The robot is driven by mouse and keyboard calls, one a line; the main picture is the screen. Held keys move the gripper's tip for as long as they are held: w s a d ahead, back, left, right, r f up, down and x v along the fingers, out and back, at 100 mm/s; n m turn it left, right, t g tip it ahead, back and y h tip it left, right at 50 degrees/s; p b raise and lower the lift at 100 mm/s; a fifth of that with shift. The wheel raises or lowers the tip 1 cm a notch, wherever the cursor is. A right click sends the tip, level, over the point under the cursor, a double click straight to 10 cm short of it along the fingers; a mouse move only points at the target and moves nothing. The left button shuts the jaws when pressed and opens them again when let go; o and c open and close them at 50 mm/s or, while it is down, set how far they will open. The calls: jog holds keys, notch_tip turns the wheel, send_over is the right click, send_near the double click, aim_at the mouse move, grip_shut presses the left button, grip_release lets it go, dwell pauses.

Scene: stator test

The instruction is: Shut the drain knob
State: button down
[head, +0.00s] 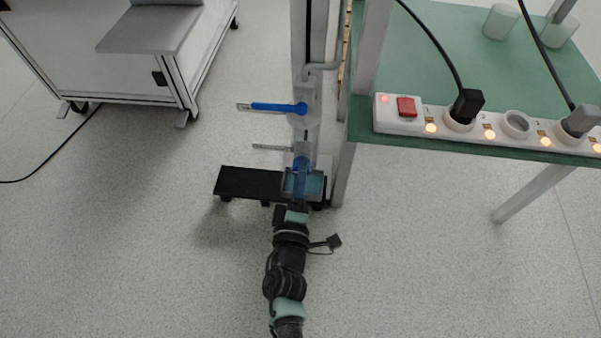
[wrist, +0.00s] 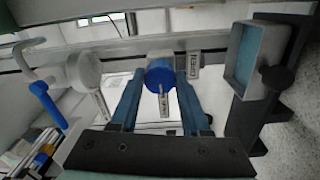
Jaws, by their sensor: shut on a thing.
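The blue drain knob (wrist: 160,76) shows in the wrist view on the pipe, with its handle pointing out toward the camera and a metal tip at its end. My gripper (wrist: 157,85) has a blue finger on each side of it and is shut on it. In the head view my gripper (head: 301,168) reaches up to the lower fitting of the upright pipe, just above the small tray. It hides most of the knob there. I cannot tell exactly how far the knob is turned.
A second blue handle (head: 278,107) sits higher on the pipe and points left; it also shows in the wrist view (wrist: 46,103). A tray (wrist: 235,60) stands beside the pipe. A green table (head: 440,65) with a power strip (head: 410,124) is right.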

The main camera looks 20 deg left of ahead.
dwell(0.4)
jog(key=shift+c, duration=1.9)
grip_release()
jog(key=shift+s, duration=0.1)
jog(key=p+v, duration=0.6)
jog(key=v, duration=0.7)
